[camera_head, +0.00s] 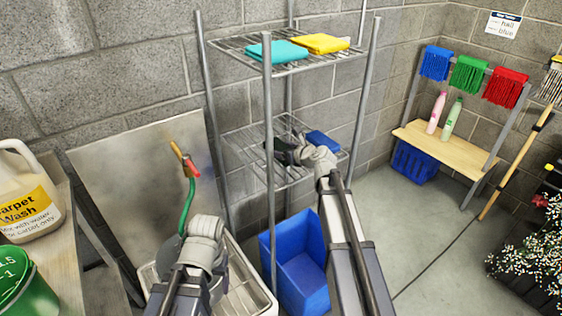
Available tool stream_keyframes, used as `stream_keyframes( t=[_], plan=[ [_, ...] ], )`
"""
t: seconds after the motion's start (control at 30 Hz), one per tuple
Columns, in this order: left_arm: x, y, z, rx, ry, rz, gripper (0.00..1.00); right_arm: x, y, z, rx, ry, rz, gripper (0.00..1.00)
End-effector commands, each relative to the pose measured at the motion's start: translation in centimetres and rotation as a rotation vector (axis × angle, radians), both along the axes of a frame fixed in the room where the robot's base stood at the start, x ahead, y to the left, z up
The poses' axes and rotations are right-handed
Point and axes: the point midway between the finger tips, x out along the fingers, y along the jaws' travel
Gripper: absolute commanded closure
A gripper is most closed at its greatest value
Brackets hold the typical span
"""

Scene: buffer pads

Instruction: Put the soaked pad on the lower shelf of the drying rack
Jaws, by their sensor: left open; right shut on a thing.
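The drying rack (268,200) is a grey metal frame with an upper wire shelf (245,44) and a lower wire shelf (240,140). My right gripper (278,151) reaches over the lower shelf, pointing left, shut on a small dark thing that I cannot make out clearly. A blue pad (323,140) lies on the lower shelf, behind and right of my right wrist. A teal pad (276,51) and a yellow pad (321,44) lie on the upper shelf. My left gripper (203,243) is open, low over the pale sink, its fingertips mostly hidden by its wrist.
A pale sink (262,300) with a green hose (190,200) stands left of the rack. A blue bin (300,260) stands below the lower shelf. Rack posts flank my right arm. A bench (450,147) with bottles stands right; a jug (25,195) stands left.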

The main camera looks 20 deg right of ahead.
Motion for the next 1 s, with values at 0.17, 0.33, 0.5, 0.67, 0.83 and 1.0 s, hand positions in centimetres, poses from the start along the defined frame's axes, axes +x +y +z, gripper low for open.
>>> stream_keyframes(
  t=[0.17,0.33,0.5,0.67,0.83,1.0],
  plan=[
    [0.0,0.0,-2.2,0.000,0.000,0.000,0.27,0.0,0.0,-2.1,0.000,0.000,0.000,0.95],
    [0.0,0.0,-3.8,0.000,0.000,0.000,0.27,0.0,0.0,-3.8,0.000,0.000,0.000,0.95],
    [0.0,0.0,-3.6,0.000,0.000,0.000,0.27,0.0,0.0,-3.6,0.000,0.000,0.000,0.95],
    [0.0,0.0,-3.7,0.000,0.000,0.000,0.27,0.0,0.0,-3.7,0.000,0.000,0.000,0.95],
    [0.0,0.0,-3.9,0.000,0.000,0.000,0.27,0.0,0.0,-3.9,0.000,0.000,0.000,0.14],
    [0.0,0.0,-3.9,0.000,0.000,0.000,0.27,0.0,0.0,-3.9,0.000,0.000,0.000,0.00]
  ],
)
